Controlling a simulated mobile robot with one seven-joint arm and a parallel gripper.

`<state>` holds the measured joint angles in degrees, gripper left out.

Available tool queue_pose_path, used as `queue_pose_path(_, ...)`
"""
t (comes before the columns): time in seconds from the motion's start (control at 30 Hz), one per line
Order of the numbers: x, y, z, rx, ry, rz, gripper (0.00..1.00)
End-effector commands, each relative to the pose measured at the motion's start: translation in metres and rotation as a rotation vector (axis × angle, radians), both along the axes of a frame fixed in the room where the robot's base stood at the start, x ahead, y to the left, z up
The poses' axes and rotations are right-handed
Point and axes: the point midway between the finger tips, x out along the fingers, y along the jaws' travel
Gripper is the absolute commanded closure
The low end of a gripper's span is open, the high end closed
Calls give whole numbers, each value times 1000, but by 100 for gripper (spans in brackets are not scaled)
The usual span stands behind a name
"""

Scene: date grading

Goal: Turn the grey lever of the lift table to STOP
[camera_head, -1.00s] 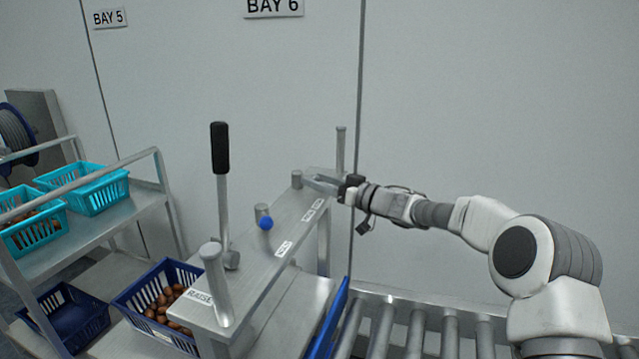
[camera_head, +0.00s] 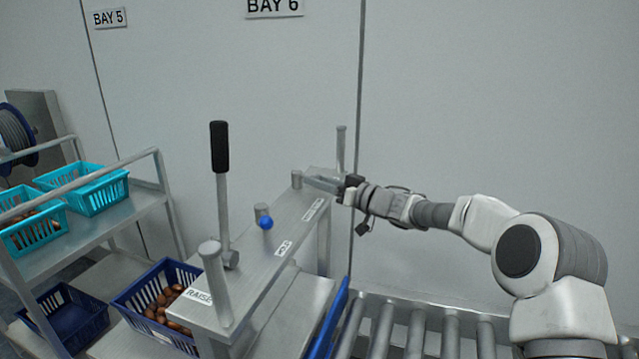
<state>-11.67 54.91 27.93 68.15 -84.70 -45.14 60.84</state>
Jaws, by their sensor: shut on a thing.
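The lift table's metal panel (camera_head: 262,258) runs away from me in the middle of the head view, with white labels along it. A short grey upright piece (camera_head: 297,180), which looks like part of the grey lever, stands near its far end. My gripper (camera_head: 318,184) reaches in from the right, low over the panel, with its fingertips beside this piece. It is shut on what looks like the grey lever; the fingers hide most of it. The far label (camera_head: 313,210) lies just below the gripper, too small to read. I cannot tell which position the lever points to.
A tall black-handled lever (camera_head: 220,147) and a blue knob (camera_head: 266,223) stand nearer on the panel. Posts rise at its near (camera_head: 216,285) and far (camera_head: 341,150) ends. A date crate (camera_head: 125,306) is at left, a roller conveyor (camera_head: 415,332) below my arm.

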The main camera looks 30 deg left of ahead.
Motion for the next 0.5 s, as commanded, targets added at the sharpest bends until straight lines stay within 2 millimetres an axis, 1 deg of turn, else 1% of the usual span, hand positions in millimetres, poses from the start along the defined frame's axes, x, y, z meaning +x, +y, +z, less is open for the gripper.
queue_pose_path(0.17,-5,1,-4,-1,0,-56,100)
queue_pose_path(0.5,-16,4,-8,-1,-2,-223,100)
